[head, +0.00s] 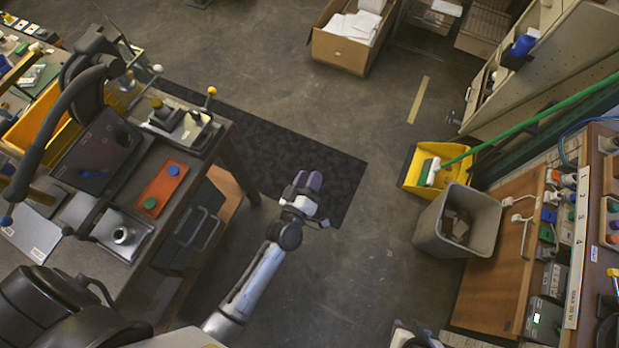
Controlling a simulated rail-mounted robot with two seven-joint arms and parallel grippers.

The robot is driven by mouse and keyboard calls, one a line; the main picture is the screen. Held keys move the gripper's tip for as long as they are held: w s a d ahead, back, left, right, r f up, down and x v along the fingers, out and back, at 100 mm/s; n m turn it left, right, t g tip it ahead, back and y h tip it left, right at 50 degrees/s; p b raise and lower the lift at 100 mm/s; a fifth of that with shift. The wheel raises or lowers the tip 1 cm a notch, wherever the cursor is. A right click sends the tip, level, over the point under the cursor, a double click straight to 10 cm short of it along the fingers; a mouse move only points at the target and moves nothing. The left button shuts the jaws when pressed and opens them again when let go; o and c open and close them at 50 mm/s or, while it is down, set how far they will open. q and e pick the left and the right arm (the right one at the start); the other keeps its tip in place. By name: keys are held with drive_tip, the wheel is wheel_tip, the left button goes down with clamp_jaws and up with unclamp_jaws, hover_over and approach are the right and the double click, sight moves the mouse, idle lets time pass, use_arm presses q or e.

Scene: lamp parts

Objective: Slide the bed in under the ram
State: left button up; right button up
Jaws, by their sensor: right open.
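A black press-like machine (85,75) with a thick curved arm stands on the left bench. Its ram cannot be made out clearly. A dark flat plate (98,158) lies in front of it. A steel plate with a round metal cup (122,235) lies nearer the bench's front; I cannot tell which plate is the bed. My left gripper (307,181) is over the floor, right of the bench and apart from these things. It looks empty; its finger gap is unclear. My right gripper (415,336) is open and mostly cut off by the bottom edge.
An orange plate with green and blue knobs (165,187) and a grey fixture by a yellow-knobbed rod (210,91) occupy the bench (165,245). A grey bin (425,240) and a yellow dustpan (409,170) stand right. The middle floor is clear.

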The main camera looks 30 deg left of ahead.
use_arm(q)
drive_tip(key=shift+s+d+f+m+g+h, duration=0.1)
drive_tip(key=shift+d+f+m+g+h, duration=0.55)
drive_tip(key=shift+m, duration=0.65)
drive_tip(key=shift+d, duration=0.1)
